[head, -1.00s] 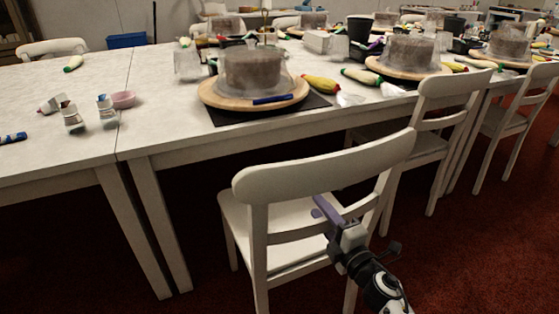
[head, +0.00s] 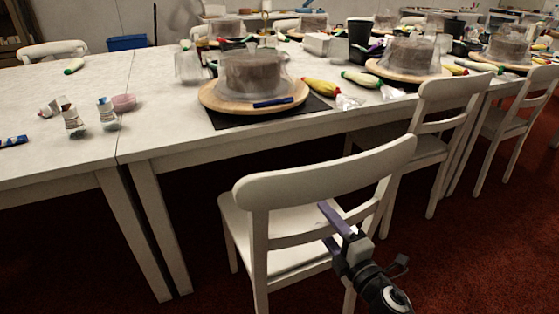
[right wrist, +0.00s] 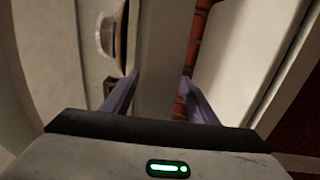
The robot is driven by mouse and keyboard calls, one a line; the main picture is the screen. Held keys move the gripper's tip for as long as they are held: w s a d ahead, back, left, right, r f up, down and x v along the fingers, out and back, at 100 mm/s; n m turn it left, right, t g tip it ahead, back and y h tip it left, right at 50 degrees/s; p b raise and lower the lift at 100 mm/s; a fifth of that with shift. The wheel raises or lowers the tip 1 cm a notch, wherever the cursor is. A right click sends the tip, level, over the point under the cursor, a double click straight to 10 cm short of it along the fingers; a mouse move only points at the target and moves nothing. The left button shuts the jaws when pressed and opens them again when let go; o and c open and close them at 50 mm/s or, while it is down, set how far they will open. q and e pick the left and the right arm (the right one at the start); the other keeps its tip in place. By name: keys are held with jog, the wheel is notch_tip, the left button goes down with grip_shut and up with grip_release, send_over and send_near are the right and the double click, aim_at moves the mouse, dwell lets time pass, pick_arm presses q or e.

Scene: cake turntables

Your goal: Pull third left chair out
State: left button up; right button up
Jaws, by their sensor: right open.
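The nearest white chair (head: 325,171) stands in front of the table with its backrest toward me. Its lower back slat (head: 295,237) and part of its seat (head: 285,222) show. My right gripper (head: 330,229) is open at the right part of this backrest, by the slat. In the right wrist view, a pale chair bar (right wrist: 160,50) runs between the two purple fingers, with a gap beside the fingers; I cannot tell how deep it sits between them. My left gripper is not in view.
More white chairs (head: 455,91) stand to the right along the white table (head: 60,95). A cake (head: 252,70) on a wooden turntable (head: 218,99) is on the table behind the near chair. Red carpet (head: 450,260) is open at the lower right.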

jog(key=s+d+f+m+g+h, duration=0.2)
jog(key=s+d+m+h, duration=0.2)
jog(key=s+d+m, duration=0.35)
jog(key=s+d+f+m+g+h, duration=0.1)
jog(key=s+d+m+g+h, duration=0.2)
jog(key=s+d+m+h, duration=0.45)
jog(key=s+a+f+m+g+y, duration=0.2)
jog(key=s+a+m+g+y, duration=0.15)
jog(key=s, duration=0.65)
jog(key=s+a+f+m+g+y, duration=0.25)
jog(key=s+a+g, duration=0.2)
jog(key=s, duration=0.65)
jog(key=w+a+f+t+y, duration=0.3)
jog(key=w+a+f+t, duration=0.1)
jog(key=w+a+t, duration=0.15)
pick_arm(q)
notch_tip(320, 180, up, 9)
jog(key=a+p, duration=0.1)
jog(key=p, duration=1.5)
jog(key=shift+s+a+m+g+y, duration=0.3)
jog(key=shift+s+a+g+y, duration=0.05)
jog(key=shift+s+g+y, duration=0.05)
pick_arm(e)
notch_tip(320, 180, up, 9)
jog(key=n+h, duration=0.1)
jog(key=shift+s+g, duration=0.45)
